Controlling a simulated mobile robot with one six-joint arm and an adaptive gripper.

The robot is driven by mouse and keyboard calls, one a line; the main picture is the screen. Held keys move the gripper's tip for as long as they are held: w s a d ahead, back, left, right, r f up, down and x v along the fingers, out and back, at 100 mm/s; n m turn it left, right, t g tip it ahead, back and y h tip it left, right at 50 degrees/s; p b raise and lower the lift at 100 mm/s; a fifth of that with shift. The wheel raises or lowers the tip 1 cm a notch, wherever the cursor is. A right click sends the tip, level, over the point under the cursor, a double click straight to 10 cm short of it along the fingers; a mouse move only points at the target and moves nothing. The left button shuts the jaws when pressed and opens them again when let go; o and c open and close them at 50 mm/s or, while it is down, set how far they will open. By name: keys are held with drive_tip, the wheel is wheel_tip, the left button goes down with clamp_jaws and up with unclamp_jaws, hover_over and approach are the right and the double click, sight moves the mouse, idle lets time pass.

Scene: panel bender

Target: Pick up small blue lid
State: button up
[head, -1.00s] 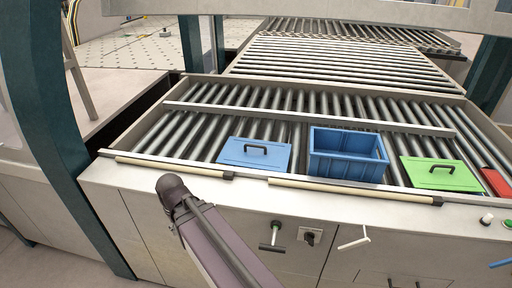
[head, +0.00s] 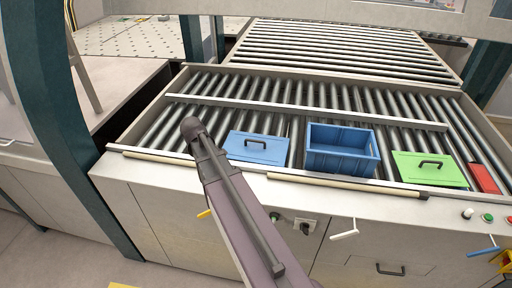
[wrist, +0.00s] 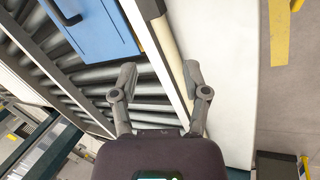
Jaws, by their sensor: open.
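The small blue lid (head: 257,148) lies flat on the rollers, left of the blue crate, with a dark handle on top. It also shows at the top left of the wrist view (wrist: 95,27), with part of its handle in view and its far side cut off. My gripper (wrist: 158,82) is open and empty in the wrist view, its two fingers apart above the table's front edge, with the lid off to the upper left. In the head view my arm reaches up beside the lid's left side, and the fingers cannot be made out there.
A blue crate (head: 342,150) stands right of the lid. A green lid (head: 429,170) with a dark handle and a red object (head: 484,178) lie further right. A pale bar (head: 345,185) runs along the front edge. The rollers behind are clear beyond a metal rail (head: 300,108).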

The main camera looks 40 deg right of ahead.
sight(255, 141)
drive_tip(key=w+d+r+n+h, duration=0.2)
drive_tip(key=w+d+n+h, duration=0.1)
drive_tip(key=d, duration=1.2)
drive_tip(key=shift+w+d+g, duration=0.2)
drive_tip(key=shift+d+g, duration=0.1)
drive_tip(key=shift+b+x, duration=3.5)
drive_tip(key=shift+x, duration=0.7)
drive_tip(key=shift+d, duration=0.15)
drive_tip(key=shift+b+x, duration=2.05)
drive_tip(key=shift+x, duration=0.45)
drive_tip(key=shift+c, duration=0.2)
